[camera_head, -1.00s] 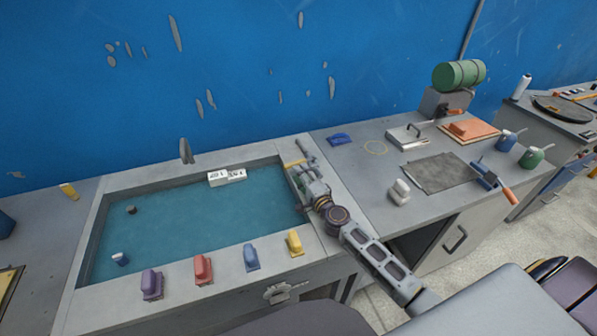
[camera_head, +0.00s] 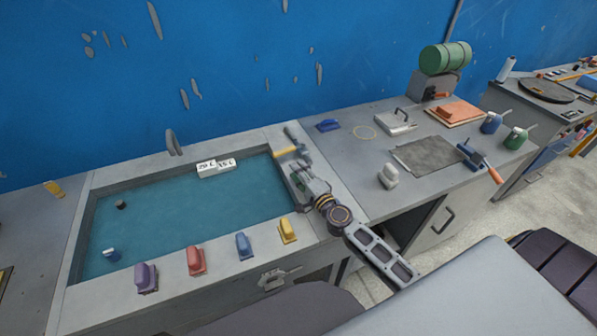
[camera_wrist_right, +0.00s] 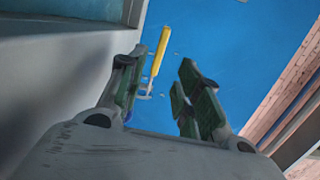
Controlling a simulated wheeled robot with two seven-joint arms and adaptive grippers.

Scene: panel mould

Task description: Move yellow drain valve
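The yellow drain valve (camera_head: 287,152) shows as a short yellow handle beside a grey stub at the far right corner of the water tank (camera_head: 235,260). In the right wrist view its yellow handle (camera_wrist_right: 161,50) stands out ahead of the fingers against the blue wall. My right gripper (camera_head: 298,167) is over the tank's right rim, just on the near side of the valve. In the wrist view its green-padded fingers (camera_wrist_right: 156,78) are apart with nothing between them. A small gap seems to separate them from the handle. My left gripper is out of view.
Purple, red, blue and yellow handled blocks (camera_head: 286,231) line the tank's front rim. A white label block (camera_head: 216,166) sits at the tank's back edge.

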